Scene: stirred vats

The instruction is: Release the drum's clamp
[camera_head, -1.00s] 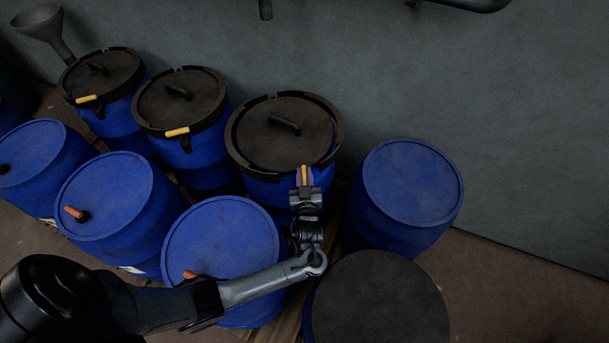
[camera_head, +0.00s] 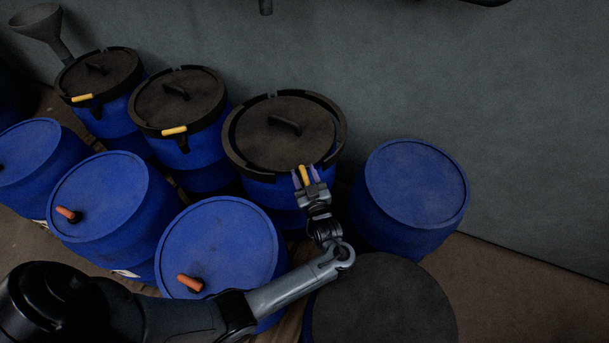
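The clamped drum is the blue one with a black lid (camera_head: 285,130) and a dark clamp ring (camera_head: 233,160) at centre. A strip of blue shows between ring and lid at the left, so the ring sits loose around it. Its yellow clamp lever (camera_head: 304,173) points outward from the front of the ring. My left gripper (camera_head: 306,176) is at the lever, with one purple finger on each side of it. The fingers look spread, with small gaps to the lever. My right gripper is not in view.
Two similar clamped drums (camera_head: 178,100) (camera_head: 98,75) stand left, yellow levers flat along their rims. Blue-lidded drums (camera_head: 220,240) (camera_head: 100,195) (camera_head: 415,185) and a dark-topped drum (camera_head: 380,305) crowd the front and right. A funnel (camera_head: 40,22) stands at upper left, by the grey wall (camera_head: 450,80).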

